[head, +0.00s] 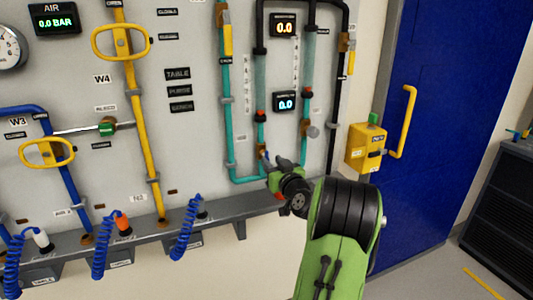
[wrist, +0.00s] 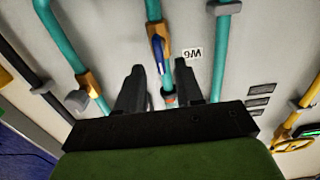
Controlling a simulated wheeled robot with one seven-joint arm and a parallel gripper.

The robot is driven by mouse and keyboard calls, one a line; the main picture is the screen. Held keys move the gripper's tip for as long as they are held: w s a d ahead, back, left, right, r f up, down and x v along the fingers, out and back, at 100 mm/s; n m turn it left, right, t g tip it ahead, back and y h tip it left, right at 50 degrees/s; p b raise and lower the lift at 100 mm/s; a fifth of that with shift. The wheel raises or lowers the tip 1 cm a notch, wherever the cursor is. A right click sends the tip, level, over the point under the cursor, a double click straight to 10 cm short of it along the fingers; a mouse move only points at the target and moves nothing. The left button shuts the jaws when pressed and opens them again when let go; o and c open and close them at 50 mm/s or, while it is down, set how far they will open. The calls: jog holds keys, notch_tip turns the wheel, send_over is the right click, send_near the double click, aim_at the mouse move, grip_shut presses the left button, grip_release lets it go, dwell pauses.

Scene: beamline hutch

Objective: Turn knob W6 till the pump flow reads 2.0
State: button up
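Knob W6 (wrist: 158,52) is a blue lever on a brass valve body on a teal pipe. The label W6 (wrist: 192,53) appears upside down beside it in the wrist view. My gripper (wrist: 160,68) is open, its two dark fingers apart. The blue lever's end shows between the fingertips, with visible gaps on both sides; depth is hard to judge. In the head view my gripper (head: 270,165) is at the teal pipe and mostly hides the knob. Two displays read 0.0, an orange one (head: 283,26) and a blue one (head: 285,102). Their labels are too small to read.
Teal pipes (head: 226,120) and a black pipe (head: 333,120) run close around my gripper. A grey ledge (head: 225,218) with blue coiled hoses (head: 185,230) lies below. A yellow box (head: 365,147) and blue door (head: 440,100) are to the right.

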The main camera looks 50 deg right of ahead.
aim_at(269, 157)
jog(key=x, duration=0.4)
jog(key=shift+w+d, duration=0.15)
jog(key=shift+w, duration=0.25)
grip_shut()
jog(key=m, duration=0.6)
jog(key=shift+s+d+f, duration=0.1)
jog(key=shift+s+d, duration=0.05)
jog(key=m+p, duration=0.1)
jog(key=m, duration=0.5)
jog(key=shift+d+f, duration=0.1)
jog(key=shift+f, duration=0.05)
dwell(0.5)
grip_release()
jog(key=shift+s, duration=0.1)
